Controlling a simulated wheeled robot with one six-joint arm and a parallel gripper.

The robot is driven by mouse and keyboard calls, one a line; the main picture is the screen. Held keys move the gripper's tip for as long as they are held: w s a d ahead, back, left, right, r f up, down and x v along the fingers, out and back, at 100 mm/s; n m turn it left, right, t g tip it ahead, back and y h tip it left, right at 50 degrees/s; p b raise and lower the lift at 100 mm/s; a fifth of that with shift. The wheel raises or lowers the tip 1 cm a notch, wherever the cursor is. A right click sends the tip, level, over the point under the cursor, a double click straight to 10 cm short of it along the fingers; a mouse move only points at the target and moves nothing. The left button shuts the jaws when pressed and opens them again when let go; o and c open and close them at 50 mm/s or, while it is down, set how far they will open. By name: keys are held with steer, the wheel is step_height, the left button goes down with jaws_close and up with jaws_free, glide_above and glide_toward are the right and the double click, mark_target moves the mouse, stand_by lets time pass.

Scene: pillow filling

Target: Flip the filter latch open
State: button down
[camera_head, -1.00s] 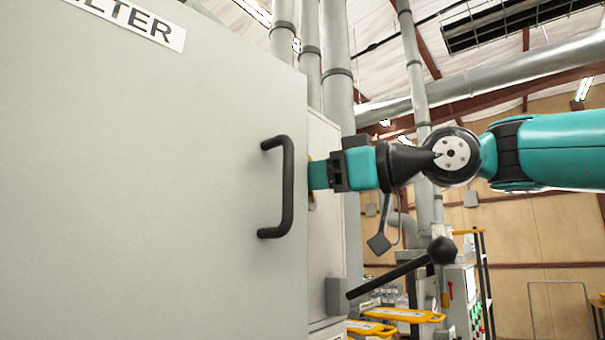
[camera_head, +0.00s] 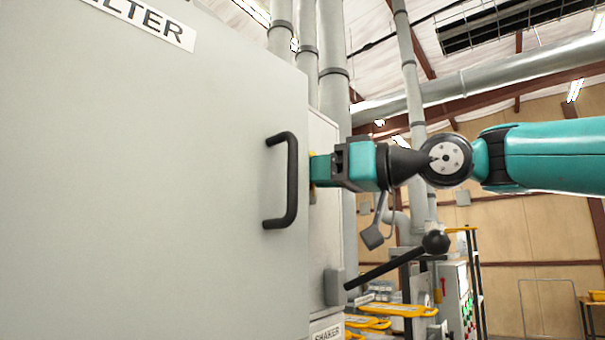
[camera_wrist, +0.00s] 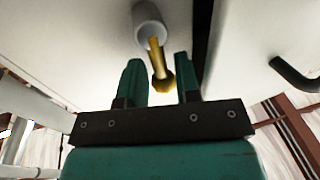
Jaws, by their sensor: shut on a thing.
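The filter latch is a yellow lever with a rounded end (camera_wrist: 161,80), hanging from a round grey pivot (camera_wrist: 148,24) in the wrist view. My gripper (camera_wrist: 158,62) has its two teal fingers on either side of the lever and is shut on it. In the head view my gripper (camera_head: 320,168) reaches in behind the edge of the large grey filter panel (camera_head: 180,190). Only a sliver of yellow shows there; the panel edge and my fingers hide most of the latch.
A black handle (camera_head: 291,180) stands out from the panel close to my fingers. A black lever with a ball knob (camera_head: 436,243) juts out below my wrist. A "SHAKER" label (camera_head: 327,333) and yellow-orange parts (camera_head: 392,309) are lower down. Open room lies right.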

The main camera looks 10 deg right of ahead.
steer(key=shift+r, duration=0.15)
steer(key=c, duration=1.1)
jaws_free()
